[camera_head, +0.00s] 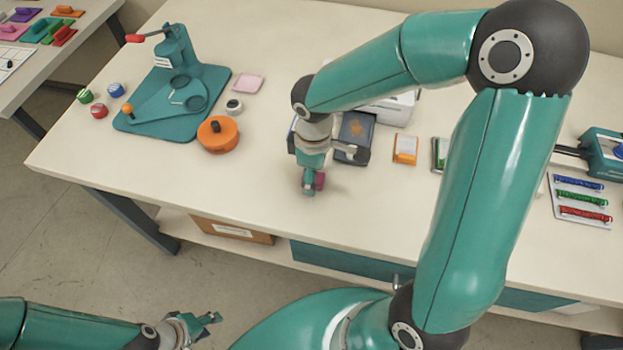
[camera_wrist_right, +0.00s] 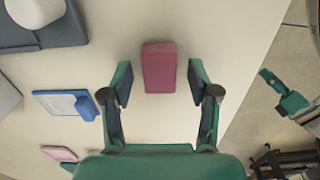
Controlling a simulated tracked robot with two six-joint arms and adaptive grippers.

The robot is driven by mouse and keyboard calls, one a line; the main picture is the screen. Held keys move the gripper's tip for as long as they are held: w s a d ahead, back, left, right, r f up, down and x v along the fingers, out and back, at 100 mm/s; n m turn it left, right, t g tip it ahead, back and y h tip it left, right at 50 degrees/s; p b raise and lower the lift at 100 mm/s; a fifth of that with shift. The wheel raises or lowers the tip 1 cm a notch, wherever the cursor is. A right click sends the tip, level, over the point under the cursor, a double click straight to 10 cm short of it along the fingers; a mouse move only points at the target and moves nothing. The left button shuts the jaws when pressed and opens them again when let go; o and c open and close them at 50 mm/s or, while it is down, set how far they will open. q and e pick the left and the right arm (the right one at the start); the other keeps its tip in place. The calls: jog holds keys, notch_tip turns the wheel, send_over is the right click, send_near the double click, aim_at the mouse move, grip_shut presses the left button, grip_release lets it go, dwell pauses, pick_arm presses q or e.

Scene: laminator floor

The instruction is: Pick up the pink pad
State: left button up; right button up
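A small dark pink block (camera_wrist_right: 159,67) lies in the right wrist view, ahead of and between the two fingers of my right gripper (camera_wrist_right: 160,88). The fingers are open, with a gap on each side of the block. In the head view the same block (camera_head: 320,181) shows at the table's front, partly hidden by my right gripper (camera_head: 313,178). A flat light pink square pad (camera_head: 249,84) lies farther back, right of the teal press, apart from both grippers. My left gripper (camera_head: 200,325) is open and empty, low in front of the table.
The teal press (camera_head: 175,85) and an orange round container (camera_head: 217,134) stand left on the table (camera_head: 255,185). The front strip near the block is mostly clear.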

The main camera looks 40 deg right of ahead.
jog(key=c, duration=0.8)
jog(key=shift+o, duration=0.2)
jog(key=shift+r, duration=0.1)
notch_tip(320, 180, up, 20)
jog(key=p, duration=0.1)
